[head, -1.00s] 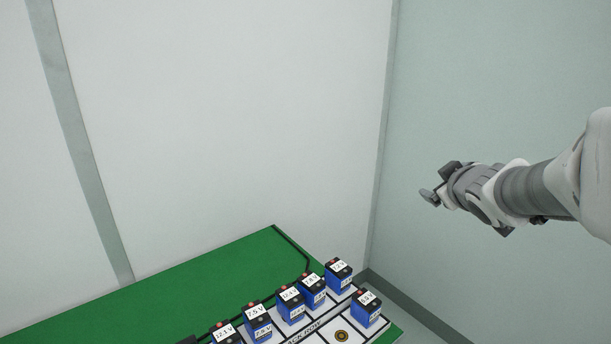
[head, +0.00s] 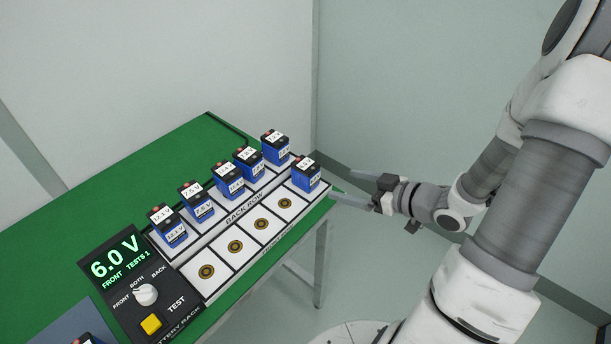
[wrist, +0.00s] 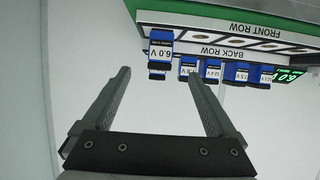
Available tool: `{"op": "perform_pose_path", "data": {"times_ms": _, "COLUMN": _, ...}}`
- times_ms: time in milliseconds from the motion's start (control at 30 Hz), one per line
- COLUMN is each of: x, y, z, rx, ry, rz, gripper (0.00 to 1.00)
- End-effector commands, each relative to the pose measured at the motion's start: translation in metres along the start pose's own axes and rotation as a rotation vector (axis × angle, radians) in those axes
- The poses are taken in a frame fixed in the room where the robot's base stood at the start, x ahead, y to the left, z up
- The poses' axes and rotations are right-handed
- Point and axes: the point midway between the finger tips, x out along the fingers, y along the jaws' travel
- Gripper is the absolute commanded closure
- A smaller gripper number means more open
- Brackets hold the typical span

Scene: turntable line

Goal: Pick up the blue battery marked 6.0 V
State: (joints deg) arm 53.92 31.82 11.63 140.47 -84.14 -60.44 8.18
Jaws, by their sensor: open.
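The blue battery marked 6.0 V (wrist: 160,50) shows its white label in the wrist view, above and between my fingertips. In the head view a lone blue battery (head: 306,178) stands upright at the right end of the front row; its label is too small to read surely, but its place matches. My gripper (head: 356,187) is open and empty, to the right of that battery and apart from it, beyond the table's right edge. In the wrist view the two fingers of my gripper (wrist: 159,74) are spread wide with nothing between them.
Several other blue batteries (head: 229,181) stand in the back row. The front row's other pads (head: 261,224) are empty. A black tester panel (head: 120,262) reads 6.0 V, FRONT, TESTS 1, with a knob and yellow button.

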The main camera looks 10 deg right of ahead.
Motion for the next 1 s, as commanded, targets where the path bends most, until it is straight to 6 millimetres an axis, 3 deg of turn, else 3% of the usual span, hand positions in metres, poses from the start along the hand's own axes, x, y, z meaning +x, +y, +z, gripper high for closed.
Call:
{"op": "perform_pose_path", "data": {"times_ms": 100, "x": 0.030, "y": -0.001, "z": 0.003, "rx": 0.000, "ry": 0.000, "rz": -0.005, "gripper": 0.07}}
{"op": "perform_pose_path", "data": {"times_ms": 300, "x": 0.068, "y": -0.001, "z": 0.002, "rx": -0.001, "ry": 0.000, "rz": -0.003, "gripper": 0.07}}
{"op": "perform_pose_path", "data": {"times_ms": 567, "x": 0.088, "y": 0.000, "z": -0.001, "rx": 0.000, "ry": -0.001, "rz": 0.000, "gripper": 0.07}}
{"op": "perform_pose_path", "data": {"times_ms": 833, "x": 0.126, "y": -0.002, "z": -0.008, "rx": -0.001, "ry": -0.001, "rz": -0.001, "gripper": 0.07}}
{"op": "perform_pose_path", "data": {"times_ms": 1000, "x": 0.137, "y": -0.001, "z": -0.009, "rx": 0.000, "ry": -0.002, "rz": 0.001, "gripper": 0.07}}
